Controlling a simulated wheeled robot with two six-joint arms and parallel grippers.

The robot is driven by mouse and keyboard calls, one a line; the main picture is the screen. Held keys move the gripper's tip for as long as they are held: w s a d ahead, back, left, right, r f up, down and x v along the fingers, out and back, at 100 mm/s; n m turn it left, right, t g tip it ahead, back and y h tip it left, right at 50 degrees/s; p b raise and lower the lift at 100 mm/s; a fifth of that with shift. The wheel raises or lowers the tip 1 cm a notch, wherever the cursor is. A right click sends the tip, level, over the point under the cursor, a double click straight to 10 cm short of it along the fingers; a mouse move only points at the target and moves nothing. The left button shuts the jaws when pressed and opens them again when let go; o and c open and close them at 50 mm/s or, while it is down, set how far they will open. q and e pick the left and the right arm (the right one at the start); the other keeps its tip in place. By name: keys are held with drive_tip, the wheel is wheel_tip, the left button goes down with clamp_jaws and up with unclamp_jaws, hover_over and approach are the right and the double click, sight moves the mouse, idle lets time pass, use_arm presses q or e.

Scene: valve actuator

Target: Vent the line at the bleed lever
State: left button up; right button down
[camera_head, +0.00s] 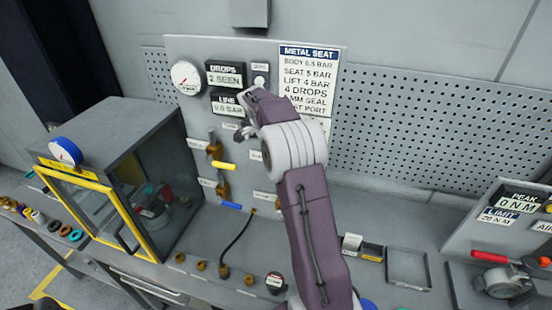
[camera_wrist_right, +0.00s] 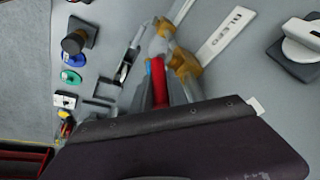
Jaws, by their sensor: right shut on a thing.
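The red bleed lever (camera_wrist_right: 159,84) shows in the right wrist view, on a brass valve fitting (camera_wrist_right: 185,64) beside a white label (camera_wrist_right: 226,36) that appears to read BLEED. My right gripper (camera_wrist_right: 158,92) is shut on the lever's red handle. In the head view my right gripper (camera_head: 245,128) is in front of the test panel, and my arm hides the bleed lever there. The line display (camera_head: 228,104) appears to read 0.0 BAR, and the drops display (camera_head: 225,74) reads 2 SEEN. My left gripper is not in view.
A yellow-handled valve (camera_head: 222,165) and a blue-handled valve (camera_head: 230,205) are left of my arm. A grey cabinet with a yellow-framed door (camera_head: 88,208) stands at left. A torque station (camera_head: 503,282) with a red handle is at right. An empty tray (camera_head: 408,268) lies on the bench.

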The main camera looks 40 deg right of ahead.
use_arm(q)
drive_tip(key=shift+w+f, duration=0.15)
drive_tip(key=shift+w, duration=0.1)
use_arm(e)
drive_tip(key=shift+a+f, duration=0.2)
drive_tip(key=shift+f, duration=0.1)
drive_tip(key=c, duration=1.3)
unclamp_jaws()
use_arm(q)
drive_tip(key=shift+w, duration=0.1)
use_arm(e)
drive_tip(key=shift+w, duration=0.15)
drive_tip(key=shift+r, duration=0.1)
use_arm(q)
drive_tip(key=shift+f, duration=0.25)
use_arm(e)
drive_tip(key=v, duration=0.9)
drive_tip(key=shift+w, duration=0.1)
